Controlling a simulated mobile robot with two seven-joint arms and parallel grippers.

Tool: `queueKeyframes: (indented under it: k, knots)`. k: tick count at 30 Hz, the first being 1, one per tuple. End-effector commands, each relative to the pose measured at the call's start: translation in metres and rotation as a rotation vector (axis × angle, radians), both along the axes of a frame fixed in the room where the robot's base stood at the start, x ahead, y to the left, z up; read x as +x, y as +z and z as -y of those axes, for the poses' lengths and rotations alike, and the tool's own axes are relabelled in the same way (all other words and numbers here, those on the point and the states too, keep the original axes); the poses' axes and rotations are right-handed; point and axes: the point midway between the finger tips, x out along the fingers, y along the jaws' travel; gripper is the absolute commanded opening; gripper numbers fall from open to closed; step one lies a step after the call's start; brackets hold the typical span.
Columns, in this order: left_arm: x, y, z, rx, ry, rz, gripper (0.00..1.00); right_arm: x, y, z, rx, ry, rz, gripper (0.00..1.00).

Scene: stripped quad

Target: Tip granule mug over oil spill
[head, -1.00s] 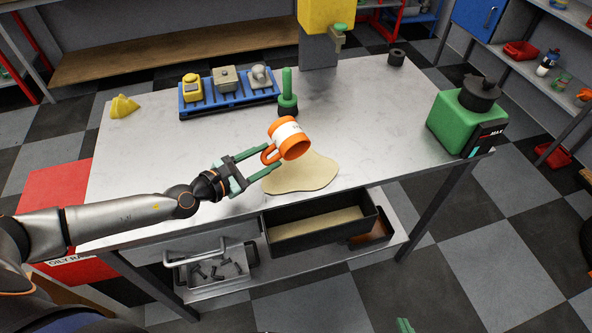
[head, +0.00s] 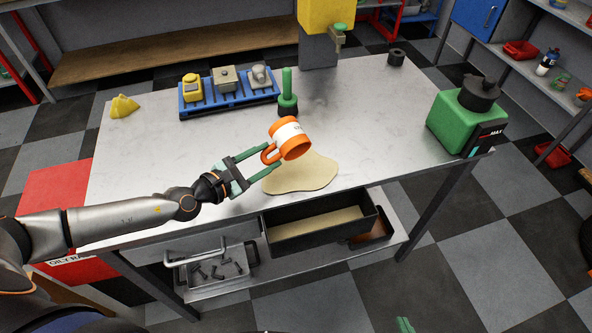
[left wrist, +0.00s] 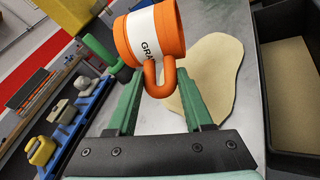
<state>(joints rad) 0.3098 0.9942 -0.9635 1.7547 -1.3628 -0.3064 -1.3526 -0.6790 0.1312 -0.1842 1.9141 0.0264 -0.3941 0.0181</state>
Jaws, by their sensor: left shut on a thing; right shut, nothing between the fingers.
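The orange granule mug (head: 292,139) with a white label is tilted in the air above the bench, and its label partly shows in the left wrist view (left wrist: 147,37). My left gripper (head: 262,155) is shut on the mug's handle. Below the mug lies a flat tan patch (head: 302,175) on the bench top, also showing in the left wrist view (left wrist: 212,75). It covers the place of the spill; no dark oil shows there. The inside of the mug is hidden. Of my right gripper only a green fingertip (head: 405,325) shows at the bottom edge.
A green plunger-like tool (head: 287,90) stands close behind the mug. A blue rack (head: 230,97) with small containers is at the back left. A green canister (head: 462,121) stands at the right. A black tray (head: 320,233) sits below the front edge.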

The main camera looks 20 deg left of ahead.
Motion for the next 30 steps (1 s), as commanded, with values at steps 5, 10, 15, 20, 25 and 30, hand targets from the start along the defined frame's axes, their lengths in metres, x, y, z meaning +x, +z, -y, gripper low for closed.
queueKeyframes:
  k: [5, 10, 15, 20, 25, 30]
  knots:
    - [-0.0002, 0.0007, 0.0006, 0.010, 0.000, 0.010, 0.00, 0.0001, 0.0004, 0.0000, 0.000, 0.000, 0.000, 0.00]
    - [-0.0004, 0.0010, 0.0009, 0.020, 0.000, 0.019, 0.00, 0.0000, 0.0006, 0.0000, 0.000, 0.000, 0.000, 0.00]
    - [-0.0007, 0.0013, 0.0013, 0.031, 0.001, 0.028, 0.00, 0.0000, 0.0009, 0.0000, 0.000, 0.000, 0.000, 0.00]
    - [-0.0009, 0.0015, 0.0016, 0.040, 0.001, 0.036, 0.00, -0.0001, 0.0011, 0.0000, 0.000, 0.000, 0.000, 0.00]
    - [-0.0012, 0.0019, 0.0018, 0.051, 0.002, 0.046, 0.00, 0.0000, 0.0013, 0.0000, 0.000, 0.000, 0.000, 0.00]
    - [-0.0014, 0.0022, 0.0022, 0.061, 0.002, 0.055, 0.00, 0.0000, 0.0016, 0.0000, 0.000, 0.000, 0.000, 0.00]
